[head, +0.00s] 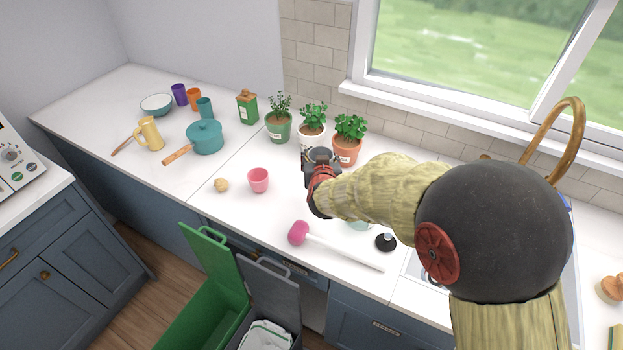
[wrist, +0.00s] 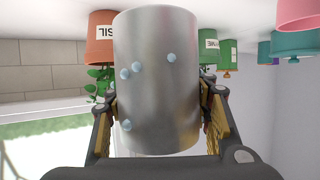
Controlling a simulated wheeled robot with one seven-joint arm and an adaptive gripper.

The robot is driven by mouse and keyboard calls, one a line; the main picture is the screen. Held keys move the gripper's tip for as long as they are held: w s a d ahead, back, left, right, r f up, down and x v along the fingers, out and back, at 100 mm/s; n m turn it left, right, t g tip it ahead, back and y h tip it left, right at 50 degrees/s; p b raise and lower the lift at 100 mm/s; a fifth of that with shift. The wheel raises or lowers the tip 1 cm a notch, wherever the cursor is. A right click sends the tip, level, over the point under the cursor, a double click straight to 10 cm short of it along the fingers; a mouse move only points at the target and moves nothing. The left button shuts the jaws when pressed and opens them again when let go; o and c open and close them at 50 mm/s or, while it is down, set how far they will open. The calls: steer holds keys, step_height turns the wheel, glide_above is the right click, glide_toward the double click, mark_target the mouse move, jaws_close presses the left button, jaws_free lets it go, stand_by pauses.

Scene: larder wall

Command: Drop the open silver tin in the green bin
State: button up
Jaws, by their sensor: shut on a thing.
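My gripper (head: 317,172) is shut on the silver tin (wrist: 157,80), with one finger on each side of it in the wrist view. The tin is a plain metal cylinder with several pale blue drops on its side. The wrist picture is upside down, and the tin's open end does not show clearly there. In the head view my gripper mostly hides the tin, over the counter in front of the potted herbs. I cannot tell whether the tin touches the counter. The green bin (head: 200,318) stands on the floor at the lower left, its lid (head: 212,262) raised.
A grey bin (head: 270,297) with a white liner stands right of the green one. Potted herbs (head: 312,118) stand behind my gripper.

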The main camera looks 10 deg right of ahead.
step_height(320, 180, down, 7)
steer(key=shift+f+b, duration=0.2)
steer(key=shift+b, duration=0.95)
steer(key=shift+f, duration=0.15)
steer(key=o, duration=1.3)
steer(key=shift+s+r, duration=0.2)
steer(key=shift+r, duration=0.05)
steer(key=p+v, duration=0.3)
steer(key=v, duration=0.8)
steer(key=shift+s+r, duration=0.2)
steer(key=shift+s, duration=0.05)
